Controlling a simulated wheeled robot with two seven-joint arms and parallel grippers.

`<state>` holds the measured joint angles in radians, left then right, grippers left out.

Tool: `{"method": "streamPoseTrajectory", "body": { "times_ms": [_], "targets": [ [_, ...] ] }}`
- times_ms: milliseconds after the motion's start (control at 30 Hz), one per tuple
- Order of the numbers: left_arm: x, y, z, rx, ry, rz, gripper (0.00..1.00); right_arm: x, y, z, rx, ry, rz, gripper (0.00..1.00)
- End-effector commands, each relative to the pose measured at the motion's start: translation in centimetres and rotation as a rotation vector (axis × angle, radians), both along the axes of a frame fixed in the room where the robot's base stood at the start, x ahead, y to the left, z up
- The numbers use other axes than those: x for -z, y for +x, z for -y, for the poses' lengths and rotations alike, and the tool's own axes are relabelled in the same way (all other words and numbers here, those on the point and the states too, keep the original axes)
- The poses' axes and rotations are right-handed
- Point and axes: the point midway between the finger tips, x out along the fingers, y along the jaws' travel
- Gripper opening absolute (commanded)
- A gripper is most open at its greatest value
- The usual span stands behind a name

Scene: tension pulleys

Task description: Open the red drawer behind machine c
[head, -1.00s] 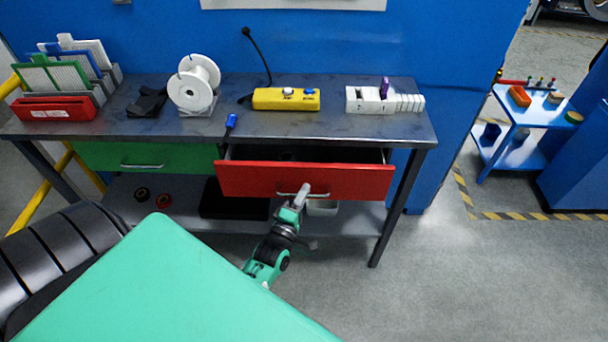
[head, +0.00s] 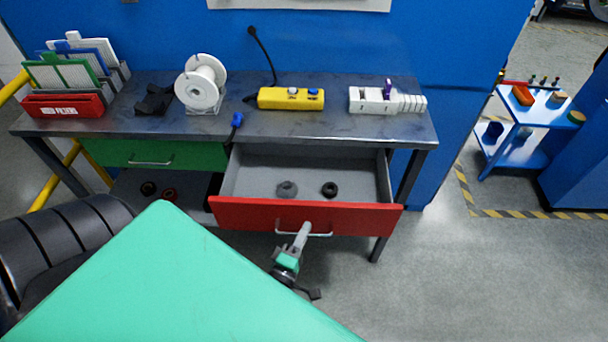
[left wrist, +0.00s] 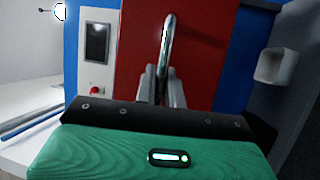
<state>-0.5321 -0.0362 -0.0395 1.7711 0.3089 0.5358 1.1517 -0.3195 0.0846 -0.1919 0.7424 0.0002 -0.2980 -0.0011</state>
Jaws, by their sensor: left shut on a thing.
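The red drawer (head: 350,219) is pulled well out from under the workbench (head: 330,128). Its grey inside shows, with a grey ring (head: 287,189) and a black ring (head: 330,189) lying in it. My left gripper (head: 302,232) is shut on the drawer's metal handle (head: 318,234). In the left wrist view the gripper's fingers (left wrist: 162,85) close around the handle (left wrist: 168,45) against the red drawer front (left wrist: 135,50). My right gripper is not in view.
A shut green drawer (head: 155,153) is left of the red one. On the bench stand a white spool (head: 200,85), a yellow control box (head: 291,99), a white block (head: 375,100) and a red rack (head: 62,106). Clear floor (head: 470,265) lies to the right.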

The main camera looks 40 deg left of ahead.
Motion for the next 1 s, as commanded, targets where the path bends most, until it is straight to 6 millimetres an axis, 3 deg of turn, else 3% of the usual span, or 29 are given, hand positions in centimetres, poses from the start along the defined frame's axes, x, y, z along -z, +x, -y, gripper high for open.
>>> {"method": "streamPoseTrajectory", "body": {
  "times_ms": [133,167,267,667,767,1000],
  "targets": [
    [0.1,0.0,0.0,0.001,0.0,-0.002,0.0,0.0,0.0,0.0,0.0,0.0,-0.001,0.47],
    [0.1,0.0,0.0,0.001,0.0,-0.003,0.13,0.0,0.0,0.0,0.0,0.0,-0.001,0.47],
    [0.1,0.0,0.0,0.001,0.0,-0.002,0.32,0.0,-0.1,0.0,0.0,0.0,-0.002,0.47],
    [0.3,-0.6,0.1,0.001,0.0,-0.002,0.32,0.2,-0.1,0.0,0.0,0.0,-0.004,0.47],
    [0.6,-1.8,0.3,0.002,0.0,-0.003,0.32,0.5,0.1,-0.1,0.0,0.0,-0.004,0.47],
    [1.6,-6.7,1.0,0.002,-0.001,-0.006,0.32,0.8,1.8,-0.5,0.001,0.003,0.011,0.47]
  ]
}}
